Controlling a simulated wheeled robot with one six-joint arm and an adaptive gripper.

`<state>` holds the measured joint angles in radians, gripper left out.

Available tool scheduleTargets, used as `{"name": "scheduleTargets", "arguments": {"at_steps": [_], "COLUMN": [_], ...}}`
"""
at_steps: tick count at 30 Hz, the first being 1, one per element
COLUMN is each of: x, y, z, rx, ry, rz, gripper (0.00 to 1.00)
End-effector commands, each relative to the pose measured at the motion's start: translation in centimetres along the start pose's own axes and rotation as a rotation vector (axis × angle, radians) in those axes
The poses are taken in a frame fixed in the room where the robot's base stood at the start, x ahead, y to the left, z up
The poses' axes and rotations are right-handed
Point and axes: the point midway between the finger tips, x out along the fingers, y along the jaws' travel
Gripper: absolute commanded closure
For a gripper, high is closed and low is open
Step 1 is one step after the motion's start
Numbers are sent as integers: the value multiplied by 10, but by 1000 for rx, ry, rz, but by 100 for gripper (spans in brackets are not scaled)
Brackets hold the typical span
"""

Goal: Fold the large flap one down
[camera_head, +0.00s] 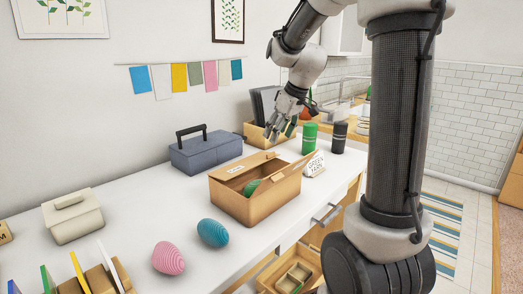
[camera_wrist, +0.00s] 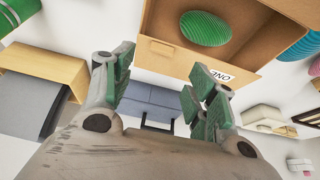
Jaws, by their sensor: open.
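A brown cardboard box (camera_head: 252,205) stands open on the white table with a green striped egg (camera_head: 252,187) inside. Flap one (camera_head: 262,159) is at its far side, raised, with a small white label; in the wrist view the flap (camera_wrist: 185,62) carries the label "ONE" near its edge. The egg also shows in the wrist view (camera_wrist: 206,28). My gripper (camera_head: 278,132) is above and behind the box, apart from it. In the wrist view its green-padded fingers (camera_wrist: 158,80) are spread and empty, with the flap beyond them.
A blue-grey toolbox (camera_head: 206,152) stands behind the box. A pink egg (camera_head: 168,258) and a blue egg (camera_head: 213,233) lie in front-left.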

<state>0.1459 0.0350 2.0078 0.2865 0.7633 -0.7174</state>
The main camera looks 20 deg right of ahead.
Motion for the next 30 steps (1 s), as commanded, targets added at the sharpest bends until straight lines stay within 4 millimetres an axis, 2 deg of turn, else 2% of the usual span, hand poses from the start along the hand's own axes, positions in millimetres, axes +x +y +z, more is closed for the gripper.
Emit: {"name": "scheduleTargets", "arguments": {"at_steps": [5, 15, 19, 26, 27, 30], "x": [15, 68, 76, 77, 77, 77], "y": [-2, -2, -2, -2, -2, -2], "z": [4, 4, 4, 4, 4, 4], "rx": [11, 11, 12, 12, 12, 12], "ry": [-16, -14, -13, -12, -12, -12], "rz": [-7, -7, -6, -5, -5, -5], "gripper": [43, 43, 43, 43, 45, 63]}}
